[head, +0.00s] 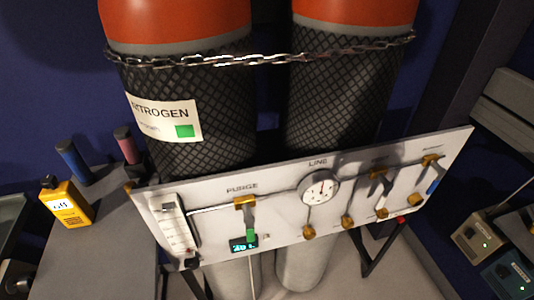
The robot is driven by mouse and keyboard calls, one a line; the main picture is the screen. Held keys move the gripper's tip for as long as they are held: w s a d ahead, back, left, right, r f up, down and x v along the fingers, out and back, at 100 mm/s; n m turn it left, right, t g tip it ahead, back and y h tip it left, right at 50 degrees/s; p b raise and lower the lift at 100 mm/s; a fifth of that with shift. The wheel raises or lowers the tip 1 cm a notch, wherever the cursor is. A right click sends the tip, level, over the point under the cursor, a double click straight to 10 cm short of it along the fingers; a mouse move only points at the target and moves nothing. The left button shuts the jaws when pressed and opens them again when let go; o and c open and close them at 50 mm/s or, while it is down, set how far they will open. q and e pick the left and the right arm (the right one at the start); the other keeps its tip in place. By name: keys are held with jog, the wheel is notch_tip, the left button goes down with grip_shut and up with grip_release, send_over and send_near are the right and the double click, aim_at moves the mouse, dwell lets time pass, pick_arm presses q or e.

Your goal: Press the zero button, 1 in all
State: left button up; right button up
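No button marked zero can be read in the head view. A small dark digital display (243,245) with lit cyan digits sits low on the white gas panel (285,225), below the PURGE label. A small pale piece (265,240) lies just right of the display; I cannot tell whether it is a button. A yellow handheld meter (68,206) with a lit white screen stands on the grey surface at the left; its lower face is too small to read. Neither of my grippers shows.
Two large cylinders (190,90) (345,90) with red tops stand behind the panel, held by a chain (270,57). The panel carries a round gauge (319,188) and several brass valves. Blue (72,160) and pink (127,146) cylindrical objects stand near the meter. Small boxes (480,240) sit at right.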

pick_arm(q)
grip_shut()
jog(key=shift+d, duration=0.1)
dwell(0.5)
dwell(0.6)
